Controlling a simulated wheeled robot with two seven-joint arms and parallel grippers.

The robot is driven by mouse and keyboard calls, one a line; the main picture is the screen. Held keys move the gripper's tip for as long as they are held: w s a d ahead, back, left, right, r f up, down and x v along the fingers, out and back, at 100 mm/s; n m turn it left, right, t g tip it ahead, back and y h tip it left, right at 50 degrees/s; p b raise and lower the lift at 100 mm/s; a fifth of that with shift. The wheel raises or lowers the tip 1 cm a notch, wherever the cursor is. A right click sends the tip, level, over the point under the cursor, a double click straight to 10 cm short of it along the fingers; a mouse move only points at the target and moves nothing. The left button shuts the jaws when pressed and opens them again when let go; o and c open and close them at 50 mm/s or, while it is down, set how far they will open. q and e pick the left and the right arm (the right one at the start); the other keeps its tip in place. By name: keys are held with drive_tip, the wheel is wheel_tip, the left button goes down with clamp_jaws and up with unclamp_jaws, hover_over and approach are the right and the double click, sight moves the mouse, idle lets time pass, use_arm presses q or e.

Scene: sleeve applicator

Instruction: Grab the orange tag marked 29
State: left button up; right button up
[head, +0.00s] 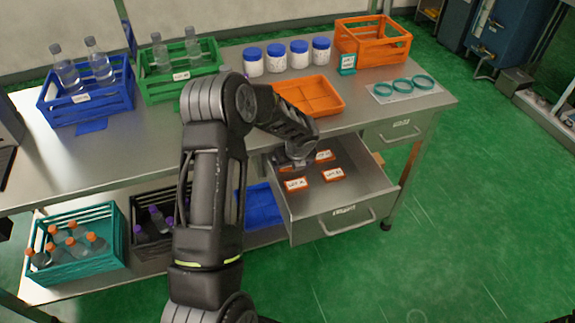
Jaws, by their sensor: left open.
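Several orange tags with white labels lie in an open drawer (364,185) under the bench. One tag (295,184) is at the front left, one tag (332,175) is to its right, and another tag (323,155) is further back, partly behind my gripper. The label print is too small to read surely, so I cannot tell which one is marked 29. My left gripper (296,164) is over the back left part of the drawer, above the tags, open with no tag seen in it. Its fingers are small and dark here. My right gripper is out of view.
An orange divided tray (310,109) sits on the bench edge above the drawer. Blue (88,108) and green (180,92) bottle crates, white jars (277,62), an orange crate (372,54) and teal rings (402,86) stand on the bench. The lower shelf holds a teal crate (85,267).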

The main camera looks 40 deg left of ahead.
use_arm(q)
drive_tip(key=shift+c, duration=0.3)
drive_tip(key=c, duration=1.4)
drive_tip(key=shift+s+d+r, duration=0.2)
drive_tip(key=shift+d+r, duration=0.15)
drive_tip(key=shift+r, duration=0.05)
drive_tip(key=s+d+r, duration=0.2)
drive_tip(key=d, duration=0.1)
drive_tip(key=s+d+r+b, duration=0.1)
drive_tip(key=s+d+r, duration=0.1)
drive_tip(key=s+d, duration=0.1)
drive_tip(key=s+d+r+b, duration=0.1)
drive_tip(key=s+d+r, duration=0.1)
drive_tip(key=d+r, duration=0.1)
drive_tip(key=shift+s+d+r, duration=0.1)
drive_tip(key=shift+s+d, duration=0.2)
drive_tip(key=shift+d, duration=0.6)
